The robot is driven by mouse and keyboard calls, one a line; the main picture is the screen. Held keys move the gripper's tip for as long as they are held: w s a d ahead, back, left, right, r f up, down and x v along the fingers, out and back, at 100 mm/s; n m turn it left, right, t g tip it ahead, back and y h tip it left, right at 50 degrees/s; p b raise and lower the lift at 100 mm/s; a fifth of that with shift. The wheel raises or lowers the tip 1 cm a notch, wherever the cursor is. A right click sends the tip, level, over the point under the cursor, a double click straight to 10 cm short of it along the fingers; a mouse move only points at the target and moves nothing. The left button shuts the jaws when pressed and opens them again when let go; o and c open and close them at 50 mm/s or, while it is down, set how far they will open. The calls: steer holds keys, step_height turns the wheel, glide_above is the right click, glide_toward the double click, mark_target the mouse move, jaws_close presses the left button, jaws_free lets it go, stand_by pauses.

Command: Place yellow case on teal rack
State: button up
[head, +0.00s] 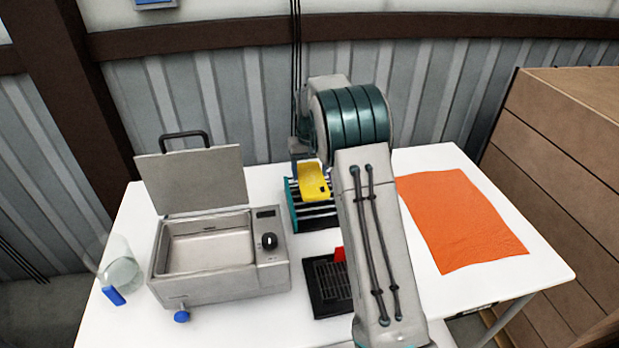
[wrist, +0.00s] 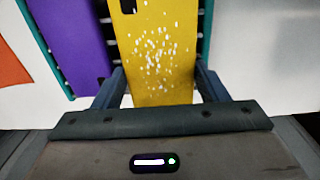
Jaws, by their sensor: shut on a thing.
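The yellow case (head: 314,182) is at the teal rack (head: 291,205), over its slatted bed. My gripper is shut on the case; in the wrist view the two fingers of my gripper (wrist: 160,80) stand on either side of the case (wrist: 160,55), which has white speckles and a dark patch near the top. In the wrist view the rack's teal rail (wrist: 207,35) runs beside the case. I cannot tell whether the case rests on the slats or hangs just above. In the head view my arm hides the rack's right part.
A purple item (wrist: 72,42) lies on the rack beside the case. An open grey metal bath (head: 220,290) and a glass jar (head: 120,272) stand at left. A black grated tray (head: 328,285) is in front of the rack. An orange cloth (head: 460,220) lies at right.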

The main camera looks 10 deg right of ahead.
mark_target(309, 173)
steer(key=shift+f+p, duration=0.5)
steer(key=shift+f, duration=1.55)
steer(key=shift+f, duration=0.1)
steer(key=shift+f, duration=0.15)
steer(key=o, duration=0.9)
steer(key=shift+o, duration=0.2)
steer(key=shift+a, duration=0.1)
